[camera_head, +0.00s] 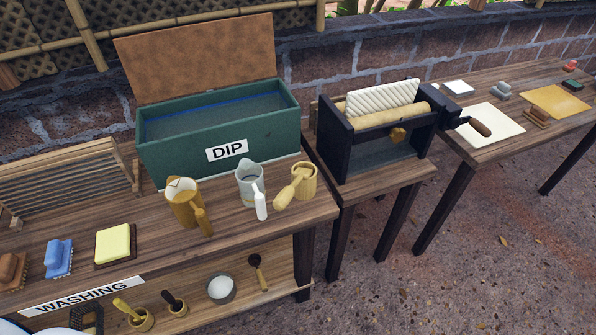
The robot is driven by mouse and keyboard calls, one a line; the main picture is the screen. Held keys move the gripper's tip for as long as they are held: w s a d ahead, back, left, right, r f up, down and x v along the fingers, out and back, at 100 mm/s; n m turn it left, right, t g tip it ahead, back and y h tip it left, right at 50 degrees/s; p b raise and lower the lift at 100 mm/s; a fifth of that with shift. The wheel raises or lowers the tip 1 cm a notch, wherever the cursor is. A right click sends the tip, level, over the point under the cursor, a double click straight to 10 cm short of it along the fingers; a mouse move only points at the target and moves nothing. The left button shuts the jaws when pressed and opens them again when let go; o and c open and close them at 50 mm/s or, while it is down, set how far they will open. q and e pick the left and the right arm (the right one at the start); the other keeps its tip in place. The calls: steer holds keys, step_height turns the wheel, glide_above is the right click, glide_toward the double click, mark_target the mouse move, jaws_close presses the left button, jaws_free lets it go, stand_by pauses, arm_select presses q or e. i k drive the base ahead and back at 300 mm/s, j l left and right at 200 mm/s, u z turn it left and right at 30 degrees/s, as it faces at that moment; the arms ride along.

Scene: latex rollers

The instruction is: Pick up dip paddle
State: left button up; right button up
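A green tank (222,135) marked DIP stands on the left table with its brown lid raised; a blue line runs along its inside. In front of it stand three cup-like vessels with handles: a brown one (181,200), a grey one (248,185) with a white handle, and a pale wooden one (304,179) with a thick handle leaning out to the left. I cannot tell which of these, if any, is the dip paddle. Neither of my grippers is in view.
A black roller press (342,140) stands right of the tank. A farther table holds a cream sheet (489,125) and small items. A yellow sponge (115,242) and blue brush (58,258) lie front left. The lower shelf holds a bowl (221,289) and a dark spoon (257,272).

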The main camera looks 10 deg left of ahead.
mark_target(284, 197)
steer(key=u, duration=0.4)
steer(key=k+u, duration=0.1)
steer(key=u, duration=0.25)
steer(key=k+l+u, duration=0.1)
steer(key=u, duration=0.7)
steer(key=k+j, duration=0.1)
steer(key=k, duration=0.15)
